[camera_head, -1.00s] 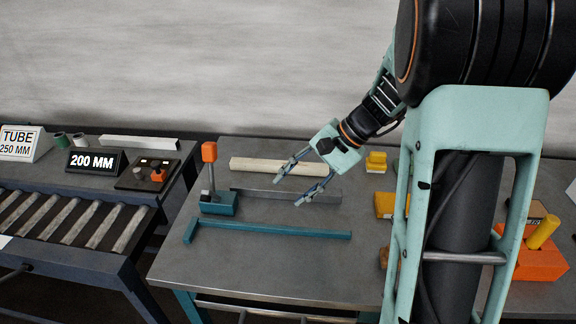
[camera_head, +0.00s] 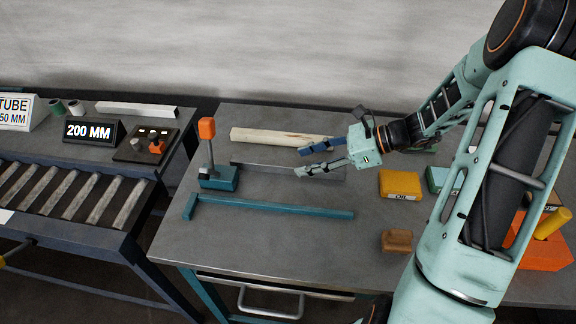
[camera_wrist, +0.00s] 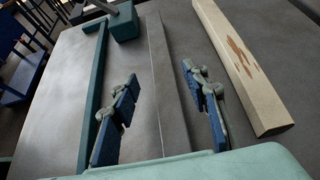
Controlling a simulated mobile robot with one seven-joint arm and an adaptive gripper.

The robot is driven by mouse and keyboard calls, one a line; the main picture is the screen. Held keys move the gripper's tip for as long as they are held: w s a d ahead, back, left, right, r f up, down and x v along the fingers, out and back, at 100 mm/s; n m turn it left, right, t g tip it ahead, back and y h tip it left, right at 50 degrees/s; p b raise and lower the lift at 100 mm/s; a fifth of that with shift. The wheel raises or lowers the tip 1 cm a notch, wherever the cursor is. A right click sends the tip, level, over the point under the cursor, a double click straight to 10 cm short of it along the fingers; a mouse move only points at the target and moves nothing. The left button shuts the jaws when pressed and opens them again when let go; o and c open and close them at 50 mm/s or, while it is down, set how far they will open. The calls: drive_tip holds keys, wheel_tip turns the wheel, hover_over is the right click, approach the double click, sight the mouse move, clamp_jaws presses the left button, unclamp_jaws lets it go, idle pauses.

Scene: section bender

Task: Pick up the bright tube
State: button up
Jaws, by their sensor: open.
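A long smooth grey metal bar (camera_head: 255,167), which looks like the bright tube, lies across the bench between a cream bar and a teal rail. In the wrist view the grey bar (camera_wrist: 170,85) runs lengthwise between my fingers. My gripper (camera_head: 300,162) is open and empty over the right part of the grey bar, fingers pointing left. The wrist view shows both blue-padded fingers (camera_wrist: 159,78) apart, one to each side of the bar; their height above it is unclear. The gripper hides part of the bar in the head view.
The brown-stained cream bar (camera_head: 268,137) lies behind. The teal rail (camera_head: 275,209) lies in front. A teal stop with an orange-topped post (camera_head: 207,129) stands at left. A yellow box (camera_head: 400,184) and brown block (camera_head: 397,240) sit at right. The front middle bench is clear.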

sight(289, 163)
drive_tip(key=shift+x, duration=3)
drive_tip(key=shift+w, duration=0.2)
clamp_jaws()
